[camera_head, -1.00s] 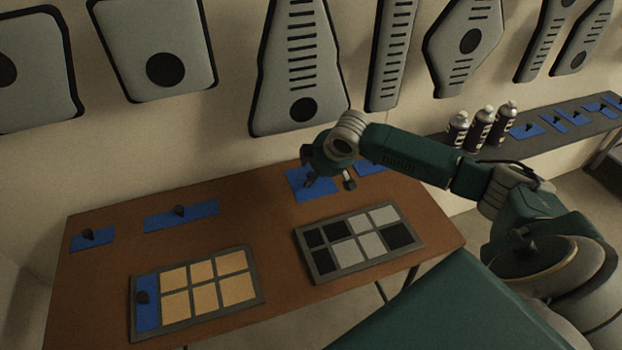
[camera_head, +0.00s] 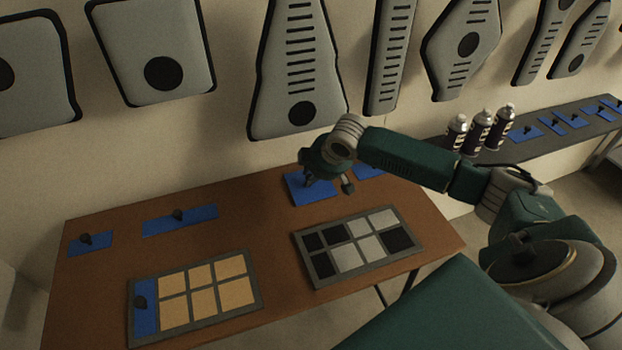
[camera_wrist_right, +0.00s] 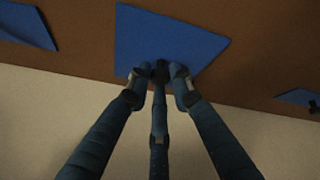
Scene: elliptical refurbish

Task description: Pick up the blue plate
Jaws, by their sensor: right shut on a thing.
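The blue plate (camera_head: 298,193) lies on the brown table near its back edge, partly hidden by my right gripper (camera_head: 322,182). In the right wrist view the blue plate (camera_wrist_right: 165,38) is a flat blue sheet with a small dark knob (camera_wrist_right: 159,68) near its edge. The fingers of my right gripper (camera_wrist_right: 158,80) are closed in around that knob. The plate appears to rest on the table. My left gripper is not in view.
The table (camera_head: 220,235) also holds a tray with tan squares (camera_head: 255,300), a tray with black and grey squares (camera_head: 310,275), and other blue plates (camera_head: 180,219). Spray cans (camera_head: 479,132) stand on a shelf at right. Grey panels hang on the wall behind.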

